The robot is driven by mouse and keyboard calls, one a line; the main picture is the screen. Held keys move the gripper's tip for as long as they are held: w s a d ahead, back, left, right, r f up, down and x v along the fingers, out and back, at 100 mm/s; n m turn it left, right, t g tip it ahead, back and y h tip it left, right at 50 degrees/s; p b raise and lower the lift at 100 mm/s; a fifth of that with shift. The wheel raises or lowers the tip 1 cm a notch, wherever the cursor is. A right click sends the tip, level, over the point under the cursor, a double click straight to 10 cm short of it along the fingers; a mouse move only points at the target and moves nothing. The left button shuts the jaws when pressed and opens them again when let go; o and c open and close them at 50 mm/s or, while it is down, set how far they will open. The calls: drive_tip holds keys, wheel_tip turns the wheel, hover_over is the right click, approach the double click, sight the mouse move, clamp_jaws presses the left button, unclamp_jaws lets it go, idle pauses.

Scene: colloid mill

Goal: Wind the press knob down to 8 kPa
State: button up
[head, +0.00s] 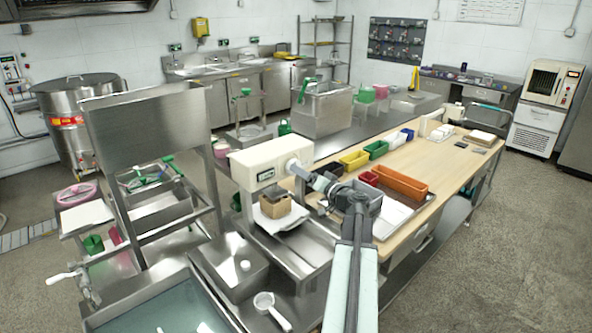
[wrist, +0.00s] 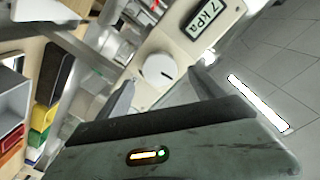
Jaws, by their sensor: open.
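The cream press (head: 262,160) stands on the steel bench in the head view. Its small display (head: 265,175) is too small to read there. In the wrist view the display (wrist: 213,22) reads 7 kPa, tilted in the picture. The round white press knob (wrist: 160,69) with a dark slot mark is ahead of my gripper (wrist: 162,92). My gripper is open, with one finger to each side of the knob in the picture; I cannot tell whether they touch it. In the head view my gripper (head: 308,176) is close to the right end of the press.
A brown block (head: 276,206) sits under the press head. Yellow (head: 354,160), green and orange bins (head: 401,183) stand on the wooden bench to the right. A white scoop (head: 270,308) lies at the front. Grey floor (head: 500,260) is free at the right.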

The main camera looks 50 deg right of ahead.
drive_tip(key=w, duration=0.5)
drive_tip(key=shift+d, duration=0.3)
drive_tip(key=c, duration=1.4)
drive_tip(key=shift+m, duration=1.1)
drive_tip(key=o, duration=1.4)
drive_tip(key=shift+s, duration=0.1)
